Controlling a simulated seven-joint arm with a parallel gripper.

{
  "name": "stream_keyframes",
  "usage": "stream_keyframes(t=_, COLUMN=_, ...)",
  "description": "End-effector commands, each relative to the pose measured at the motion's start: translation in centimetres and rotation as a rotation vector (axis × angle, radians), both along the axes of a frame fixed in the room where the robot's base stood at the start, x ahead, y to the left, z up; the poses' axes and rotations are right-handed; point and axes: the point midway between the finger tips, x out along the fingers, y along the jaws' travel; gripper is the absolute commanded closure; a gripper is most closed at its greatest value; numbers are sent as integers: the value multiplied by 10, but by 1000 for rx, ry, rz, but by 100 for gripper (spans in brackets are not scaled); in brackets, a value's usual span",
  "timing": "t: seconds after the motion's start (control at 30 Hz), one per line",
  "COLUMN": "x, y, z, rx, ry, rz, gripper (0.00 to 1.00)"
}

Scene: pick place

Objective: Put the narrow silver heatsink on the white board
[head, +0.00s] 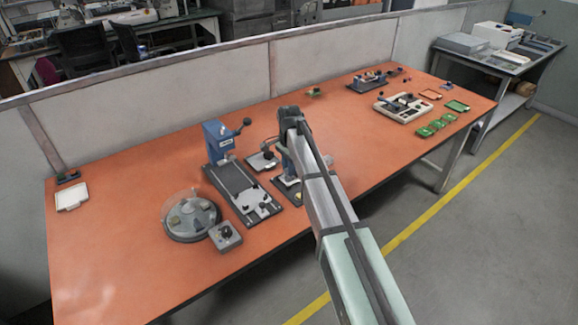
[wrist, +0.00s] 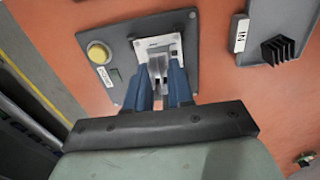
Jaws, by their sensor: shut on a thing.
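In the wrist view my gripper (wrist: 160,68) has its two blue fingers closed on a small silver piece (wrist: 157,72), seemingly the narrow silver heatsink, mostly hidden between them. The fingertips are over a white board (wrist: 157,45) set in a dark grey fixture (wrist: 190,85). I cannot tell whether the held piece touches the board. In the head view my arm hides the gripper's tips and most of this fixture.
The fixture has a yellow button (wrist: 98,52). A grey tray (wrist: 262,17) marked IN, with a black finned heatsink (wrist: 278,50), lies to its right. A blue press (head: 218,140) and round domed dish (head: 191,218) stand left of my arm.

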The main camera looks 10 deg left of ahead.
Motion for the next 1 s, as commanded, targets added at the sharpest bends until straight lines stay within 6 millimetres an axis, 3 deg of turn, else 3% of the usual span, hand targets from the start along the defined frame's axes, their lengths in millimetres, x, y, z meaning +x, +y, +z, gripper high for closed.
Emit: stream_keyframes(t=1.0, x=0, y=0, z=-8, rx=-1, ry=1, rz=0, gripper=100)
